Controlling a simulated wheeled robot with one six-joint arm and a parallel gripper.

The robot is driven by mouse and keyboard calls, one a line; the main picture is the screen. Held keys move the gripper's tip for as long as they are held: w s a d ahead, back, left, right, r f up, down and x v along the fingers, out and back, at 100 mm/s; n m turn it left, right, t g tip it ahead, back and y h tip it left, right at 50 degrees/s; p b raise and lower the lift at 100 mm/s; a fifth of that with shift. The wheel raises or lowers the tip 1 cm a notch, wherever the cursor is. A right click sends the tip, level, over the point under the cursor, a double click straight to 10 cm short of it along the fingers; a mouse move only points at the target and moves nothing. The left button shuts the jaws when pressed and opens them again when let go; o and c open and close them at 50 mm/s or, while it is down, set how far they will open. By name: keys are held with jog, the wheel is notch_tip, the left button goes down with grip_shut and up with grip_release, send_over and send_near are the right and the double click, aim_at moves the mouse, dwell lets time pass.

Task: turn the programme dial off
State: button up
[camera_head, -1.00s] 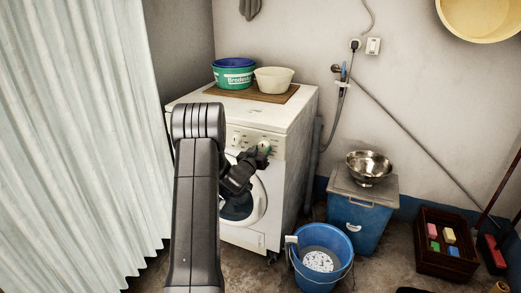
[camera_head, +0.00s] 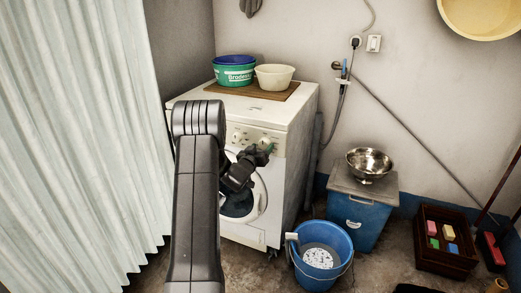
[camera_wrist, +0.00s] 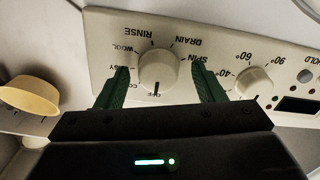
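The programme dial (camera_wrist: 158,70) is a round cream knob on the washing machine's control panel (camera_wrist: 110,30). Its labels appear upside down in the wrist view, and a dark mark on the knob's lower edge points at OFF. My gripper (camera_wrist: 161,84) is open, with one green finger on each side of the dial and a visible gap to it on both sides. In the head view my gripper (camera_head: 269,148) is at the right part of the washing machine's (camera_head: 295,150) panel and hides the dial there.
A temperature dial (camera_wrist: 254,82) sits beside the right finger. A yellowish round part (camera_wrist: 30,95) is at left. Green and cream basins (camera_head: 274,77) stand on the machine. A blue bucket (camera_head: 341,240) and blue box (camera_head: 357,220) with a steel bowl (camera_head: 369,162) are right. A curtain (camera_head: 75,140) hangs left.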

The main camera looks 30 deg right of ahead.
jog(key=shift+s, duration=0.1)
jog(key=v, duration=1.3)
jog(key=shift+a, duration=0.3)
jog(key=shift+d, duration=0.1)
jog(key=x, duration=1.3)
jog(key=shift+d, duration=0.35)
